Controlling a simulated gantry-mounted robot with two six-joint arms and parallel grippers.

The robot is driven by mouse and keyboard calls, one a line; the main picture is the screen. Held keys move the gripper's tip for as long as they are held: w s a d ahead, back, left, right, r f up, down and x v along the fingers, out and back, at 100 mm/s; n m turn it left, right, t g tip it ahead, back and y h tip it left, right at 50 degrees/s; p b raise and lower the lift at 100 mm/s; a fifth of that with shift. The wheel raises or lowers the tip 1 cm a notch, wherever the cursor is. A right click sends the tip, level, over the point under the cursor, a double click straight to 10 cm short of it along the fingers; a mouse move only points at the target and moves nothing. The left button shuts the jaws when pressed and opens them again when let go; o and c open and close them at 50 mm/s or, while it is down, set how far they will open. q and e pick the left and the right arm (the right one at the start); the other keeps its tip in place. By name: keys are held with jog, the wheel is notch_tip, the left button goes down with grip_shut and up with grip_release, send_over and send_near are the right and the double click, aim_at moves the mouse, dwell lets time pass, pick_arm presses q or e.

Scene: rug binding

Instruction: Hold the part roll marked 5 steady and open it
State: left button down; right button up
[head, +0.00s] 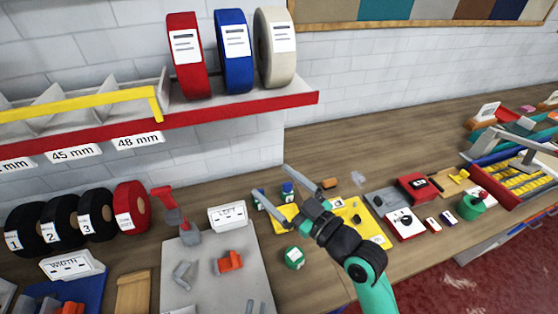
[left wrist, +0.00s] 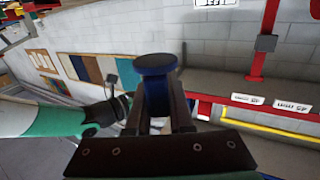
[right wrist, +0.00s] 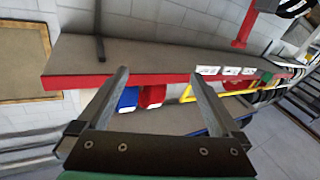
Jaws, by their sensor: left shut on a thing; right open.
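My left gripper (left wrist: 158,118) is shut on a dark blue thing with a round, flat top (left wrist: 156,64), upright between its fingers in the left wrist view. No label shows on it, so I cannot tell whether it is the part roll marked 5. My left gripper is not clearly visible in the head view. My right gripper (head: 271,180) is open and empty above the bench; its spread fingers also show in the right wrist view (right wrist: 160,100). Nothing readable as a 5 shows in any view. A green jar (head: 293,257) has an unreadable white label.
Black rolls marked 1 (head: 27,230), 2 (head: 63,220) and 3 (head: 97,215) stand left, beside a red roll (head: 132,207). A grey mat (head: 215,280) holds tools. A red-edged shelf (head: 245,111) hangs above. Yellow trays (head: 360,222) lie near my right arm.

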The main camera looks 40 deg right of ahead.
jog(key=a+r+t+y, duration=0.1)
jog(key=a+r+t, duration=0.3)
jog(key=r, duration=1.3)
jog(key=s+a+r+t, duration=0.2)
jog(key=s+r, duration=0.3)
jog(key=r, duration=0.4)
jog(key=s+a+r+m+t, duration=0.1)
jog(key=s+a+r+t, duration=0.1)
jog(key=s+r, duration=0.3)
notch_tip(320, 180, up, 4)
jog(key=shift+a+r, duration=0.2)
jog(key=shift+a, duration=0.15)
